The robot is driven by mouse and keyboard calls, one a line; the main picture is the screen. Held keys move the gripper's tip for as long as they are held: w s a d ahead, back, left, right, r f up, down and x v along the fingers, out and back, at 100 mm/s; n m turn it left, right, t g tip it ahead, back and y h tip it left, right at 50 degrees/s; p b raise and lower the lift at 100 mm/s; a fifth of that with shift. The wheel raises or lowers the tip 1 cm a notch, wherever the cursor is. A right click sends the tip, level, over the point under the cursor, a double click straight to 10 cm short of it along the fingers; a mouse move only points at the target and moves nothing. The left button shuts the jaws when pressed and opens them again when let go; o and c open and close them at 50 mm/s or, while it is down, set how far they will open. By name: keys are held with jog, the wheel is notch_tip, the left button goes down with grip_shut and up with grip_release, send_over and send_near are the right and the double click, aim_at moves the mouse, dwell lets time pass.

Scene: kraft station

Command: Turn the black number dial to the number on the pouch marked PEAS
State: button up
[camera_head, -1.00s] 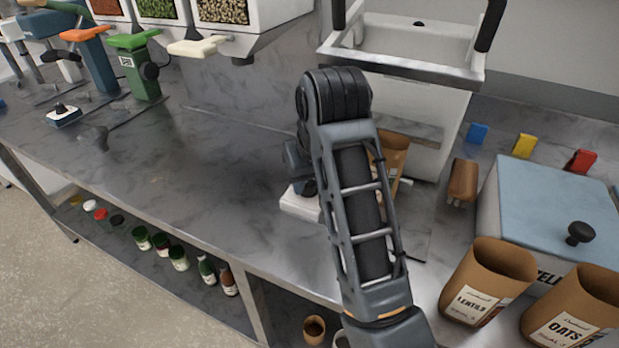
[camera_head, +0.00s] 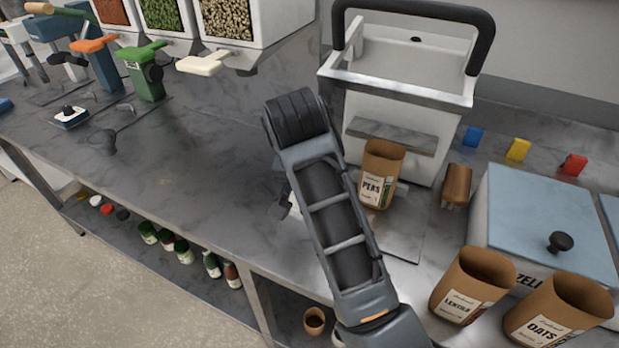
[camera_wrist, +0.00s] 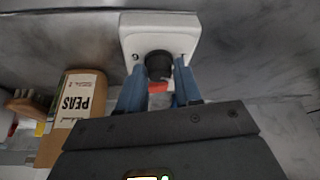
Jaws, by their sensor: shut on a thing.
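The brown PEAS pouch (camera_head: 377,182) stands upright with its label forward, in front of the white machine with the black handle. It shows upside down at the left of the wrist view (camera_wrist: 78,103). The number on its label is too small to read. The black number dial (camera_wrist: 158,61) sits on a white box (camera_wrist: 136,30) in the wrist view. My gripper (camera_wrist: 159,78) has its two blue fingers shut on the dial. A small red part shows between the fingers. In the head view my arm hides the dial and most of its box.
LENTILS (camera_head: 471,287) and OATS (camera_head: 556,310) pouches stand at the front right by a blue-lidded bin (camera_head: 545,215). The white machine (camera_head: 395,120) rises behind the PEAS pouch. The counter left of my arm (camera_head: 190,180) is largely clear.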

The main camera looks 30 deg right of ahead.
jog(key=shift+m+p, duration=0.3)
jog(key=shift+m, duration=0.5)
jog(key=shift+g+h, duration=0.3)
jog(key=o, duration=1)
jog(key=p+v, duration=0.2)
jog(key=v, duration=0.5)
jog(key=shift+a+r, duration=0.15)
jog(key=shift+r, duration=0.15)
jog(key=shift+s, duration=0.1)
